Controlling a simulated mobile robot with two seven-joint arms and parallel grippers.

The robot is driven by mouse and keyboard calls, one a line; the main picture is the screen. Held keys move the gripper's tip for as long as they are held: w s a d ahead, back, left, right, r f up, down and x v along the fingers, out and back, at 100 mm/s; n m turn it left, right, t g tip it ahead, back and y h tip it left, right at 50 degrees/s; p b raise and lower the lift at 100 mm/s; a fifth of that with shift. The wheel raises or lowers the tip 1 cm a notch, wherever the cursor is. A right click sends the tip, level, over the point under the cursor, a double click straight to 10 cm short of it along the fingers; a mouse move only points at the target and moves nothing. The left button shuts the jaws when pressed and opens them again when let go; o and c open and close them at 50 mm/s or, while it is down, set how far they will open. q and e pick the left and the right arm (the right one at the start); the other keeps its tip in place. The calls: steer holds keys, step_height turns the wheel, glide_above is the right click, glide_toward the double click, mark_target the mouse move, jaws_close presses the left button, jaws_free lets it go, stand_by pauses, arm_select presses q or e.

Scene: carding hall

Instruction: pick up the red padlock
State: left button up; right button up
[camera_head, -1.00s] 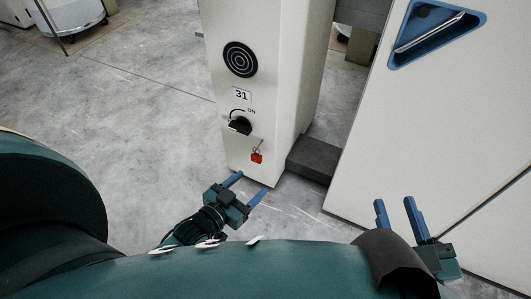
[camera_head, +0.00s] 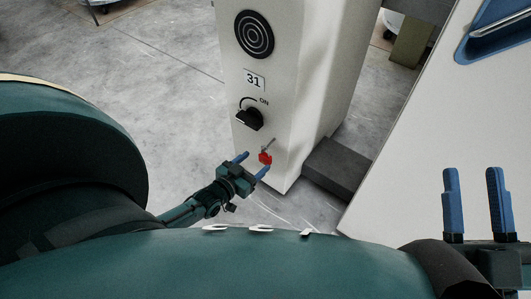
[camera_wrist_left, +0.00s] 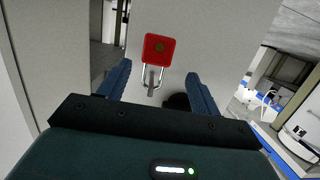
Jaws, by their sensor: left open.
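The red padlock (camera_head: 265,158) hangs by its shackle low on the front of the white column, below the black knob. In the left wrist view the padlock (camera_wrist_left: 157,50) shows its red body and silver shackle, ahead of my fingers and roughly between them. My left gripper (camera_head: 253,164) is open and empty, its blue fingers close to the padlock. I cannot tell whether a finger touches it. The left fingers also show in the left wrist view (camera_wrist_left: 158,84). My right gripper (camera_head: 474,172) is open and empty at the right, in front of the white panel.
The white column (camera_head: 300,90) carries a black ring disc (camera_head: 254,34), a label 31 (camera_head: 254,80) and a black switch knob (camera_head: 249,119) marked ON. A dark grey block (camera_head: 336,168) sits beside its foot. Grey floor (camera_head: 170,90) is clear to the left.

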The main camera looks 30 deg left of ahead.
arm_select(q)
steer(key=b+x, duration=0.2)
steer(key=x, duration=0.1)
steer(key=b+x, duration=0.1)
steer(key=x, duration=0.1)
steer(key=shift+d+f, duration=0.3)
steer(key=shift+w, duration=0.3)
steer(key=shift+r, duration=0.1)
steer(key=c, duration=1.2)
arm_select(e)
steer(key=r+n+y, duration=0.4)
steer(key=y, duration=0.1)
steer(key=shift+s+d+n, duration=0.15)
steer(key=shift+d+n, duration=0.05)
steer(key=shift+n, duration=0.1)
arm_select(q)
steer(key=shift+r, duration=0.1)
arm_select(e)
steer(key=shift+r+h, duration=0.15)
steer(key=shift+h, duration=0.15)
